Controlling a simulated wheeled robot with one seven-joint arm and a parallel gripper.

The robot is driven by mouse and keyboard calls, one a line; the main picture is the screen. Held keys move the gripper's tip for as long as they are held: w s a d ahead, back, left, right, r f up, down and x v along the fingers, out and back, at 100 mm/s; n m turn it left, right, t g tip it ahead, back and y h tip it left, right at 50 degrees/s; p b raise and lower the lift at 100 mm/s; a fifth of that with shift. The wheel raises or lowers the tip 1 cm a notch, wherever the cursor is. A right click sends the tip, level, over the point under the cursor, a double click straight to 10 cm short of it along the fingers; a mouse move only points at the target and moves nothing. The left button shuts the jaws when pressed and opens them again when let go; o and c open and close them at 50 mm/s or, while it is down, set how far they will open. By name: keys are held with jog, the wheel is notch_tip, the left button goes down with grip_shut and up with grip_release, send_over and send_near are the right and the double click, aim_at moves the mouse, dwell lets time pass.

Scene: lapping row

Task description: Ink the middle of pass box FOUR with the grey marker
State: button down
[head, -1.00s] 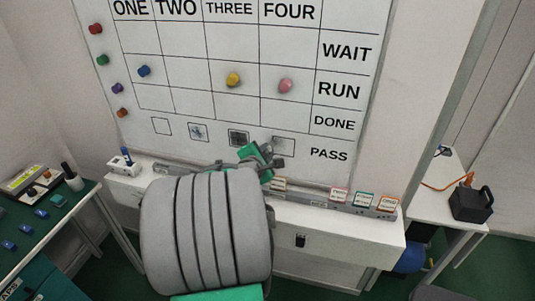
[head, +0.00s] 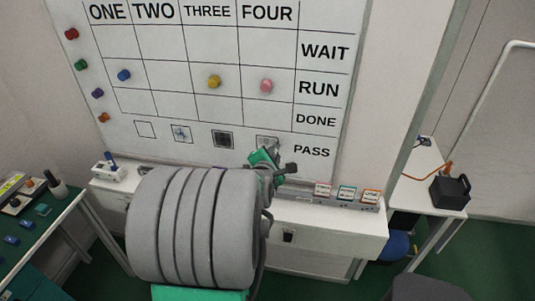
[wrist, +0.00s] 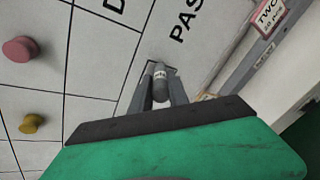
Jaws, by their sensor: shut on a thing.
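The white board (head: 170,55) has columns ONE to FOUR and rows WAIT, RUN, DONE and PASS. Pass box FOUR (head: 273,142) is the rightmost small square in the PASS row, partly covered by my gripper (head: 266,153). In the wrist view, my gripper (wrist: 160,92) is shut on the grey marker (wrist: 160,80), which points toward the board near the word PASS. I cannot tell whether its tip touches the board. Any ink in box FOUR is too small and hidden to judge. Pass box THREE (head: 222,139) looks dark grey inside, and box TWO (head: 181,133) has a bluish mark.
Coloured magnets, such as the yellow one (head: 214,82) and pink one (head: 266,86), sit on the board. A ledge below holds labelled blocks (head: 346,192) at right and a white holder (head: 108,171) at left. A green table (head: 60,210) stands left.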

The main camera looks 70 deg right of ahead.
jog(key=a+p, duration=0.1)
jog(key=a, duration=0.5)
jog(key=shift+s+p, duration=0.3)
jog(key=shift+s, duration=0.15)
jog(key=a, duration=0.2)
jog(key=a+p, duration=0.1)
jog(key=shift+s, duration=0.25)
